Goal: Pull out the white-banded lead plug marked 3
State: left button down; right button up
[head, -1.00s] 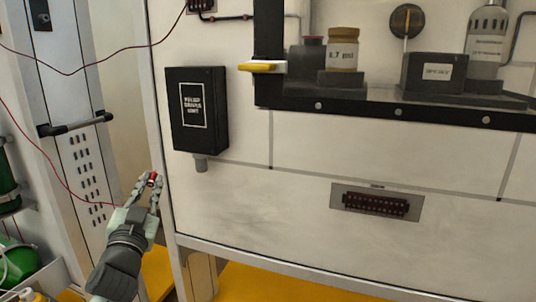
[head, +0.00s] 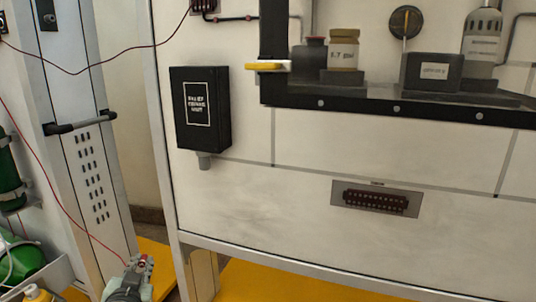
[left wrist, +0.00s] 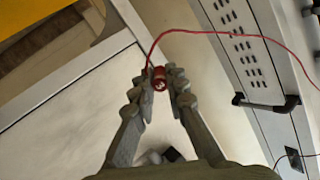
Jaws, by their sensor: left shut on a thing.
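My left gripper (head: 138,265) is at the bottom edge of the head view, left of the white panel. It is shut on a red lead plug (left wrist: 160,80), which sits between the fingertips in the left wrist view. A small pale mark shows on the plug, but I cannot read a number or make out a white band. A thin red lead (left wrist: 225,34) runs from the plug across the left wrist view. The lead also shows in the head view (head: 52,190), slanting down to the gripper. My right gripper is not in view.
The white panel (head: 300,210) carries a black box (head: 200,108), a dark connector strip (head: 375,201) and a black shelf (head: 400,106) with jars. Another red lead (head: 120,56) hangs at top left. A grey column (head: 88,170) with a black handle (head: 80,123) and green cylinders (head: 18,262) stand left.

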pick_arm(q)
jog(key=s+d+r+m+h, duration=0.2)
jog(key=s+d+r+h, duration=0.1)
jog(key=s+d, duration=0.8)
jog(key=shift+s+r+m+g+h, duration=0.3)
jog(key=shift+s+m+g+h, duration=0.1)
jog(key=shift+s, duration=0.35)
